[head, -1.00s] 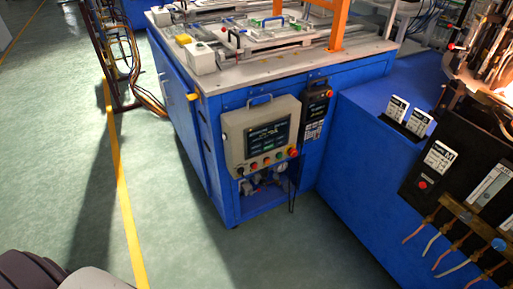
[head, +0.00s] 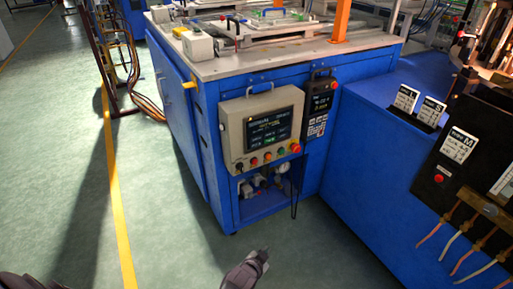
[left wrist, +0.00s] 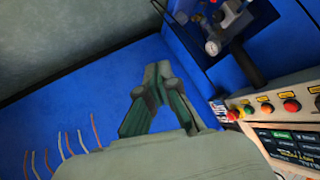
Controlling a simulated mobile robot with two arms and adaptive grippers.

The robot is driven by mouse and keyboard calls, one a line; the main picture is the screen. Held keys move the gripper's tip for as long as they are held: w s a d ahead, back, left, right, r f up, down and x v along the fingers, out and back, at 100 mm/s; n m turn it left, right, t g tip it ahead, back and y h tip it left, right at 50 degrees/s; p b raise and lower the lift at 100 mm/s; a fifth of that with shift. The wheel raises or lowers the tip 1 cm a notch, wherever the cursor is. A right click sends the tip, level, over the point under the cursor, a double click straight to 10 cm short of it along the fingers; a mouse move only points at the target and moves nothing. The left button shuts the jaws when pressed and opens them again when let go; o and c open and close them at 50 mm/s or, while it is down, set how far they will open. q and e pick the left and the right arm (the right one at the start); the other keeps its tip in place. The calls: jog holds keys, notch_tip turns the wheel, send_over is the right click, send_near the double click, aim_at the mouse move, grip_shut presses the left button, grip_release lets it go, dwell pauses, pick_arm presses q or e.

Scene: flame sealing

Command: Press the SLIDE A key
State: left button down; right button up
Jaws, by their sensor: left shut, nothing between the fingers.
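The beige control panel (head: 262,125) hangs on the front of the blue machine cabinet. It has a dark touch screen (head: 276,128) with small green and pale fields, and a row of coloured buttons (head: 267,156) below. The lettering is too small to tell which key is SLIDE A. In the left wrist view the screen (left wrist: 290,143) and the buttons (left wrist: 266,108) show at the lower right, partly cut off. My left gripper (head: 262,254) is shut and empty, below and apart from the panel. It also shows in the left wrist view (left wrist: 157,70). My right gripper is out of view.
A black handheld pendant (head: 320,107) hangs right of the panel. An open bay with a pressure gauge (head: 283,167) lies below it. A blue bench (head: 370,150) with label cards and hoses stands at the right.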

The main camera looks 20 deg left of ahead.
aim_at(256, 138)
pick_arm(q)
jog(key=w+r+t+b, duration=0.4)
jog(key=w+r+b, duration=0.1)
jog(key=w+r, duration=0.7)
jog(key=w+a+r+t+y+b, duration=0.1)
jog(key=a+r+t+b, duration=0.1)
jog(key=r, duration=0.6)
jog(key=w+a+r+t+y+b, duration=0.1)
jog(key=w+r+t+b, duration=0.1)
jog(key=r, duration=0.6)
jog(key=shift+w+a+m+y+b, duration=0.2)
jog(key=shift+a+m+y+b, duration=0.1)
jog(key=shift+a+m+y, duration=0.1)
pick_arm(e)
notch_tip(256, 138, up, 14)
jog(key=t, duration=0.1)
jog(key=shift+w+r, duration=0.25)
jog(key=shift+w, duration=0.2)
pick_arm(q)
jog(key=shift+r, duration=0.1)
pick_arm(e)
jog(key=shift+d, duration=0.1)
